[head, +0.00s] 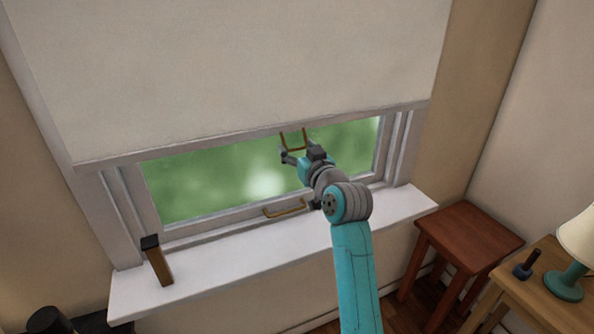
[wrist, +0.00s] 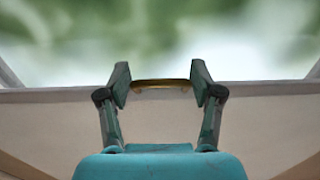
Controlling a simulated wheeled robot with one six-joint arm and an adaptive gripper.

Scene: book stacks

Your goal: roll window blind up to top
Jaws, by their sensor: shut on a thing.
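The cream window blind (head: 240,65) covers the upper part of the window, and its bottom bar hangs partway down, above the sill. A brass U-shaped pull (head: 294,148) hangs from the middle of the bar; it also shows in the wrist view (wrist: 160,83). My gripper (wrist: 160,84) is shut on the pull, with one finger at each end of it. In the head view my gripper (head: 296,152) reaches up to the pull from the lower right, just below the blind's edge, and partly hides it.
A second brass handle (head: 284,209) sits on the window's lower frame. A brown block with a dark top (head: 158,262) stands at the left of the white sill (head: 225,255). A red-brown stool (head: 470,236) and a table with a lamp (head: 566,280) stand at right.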

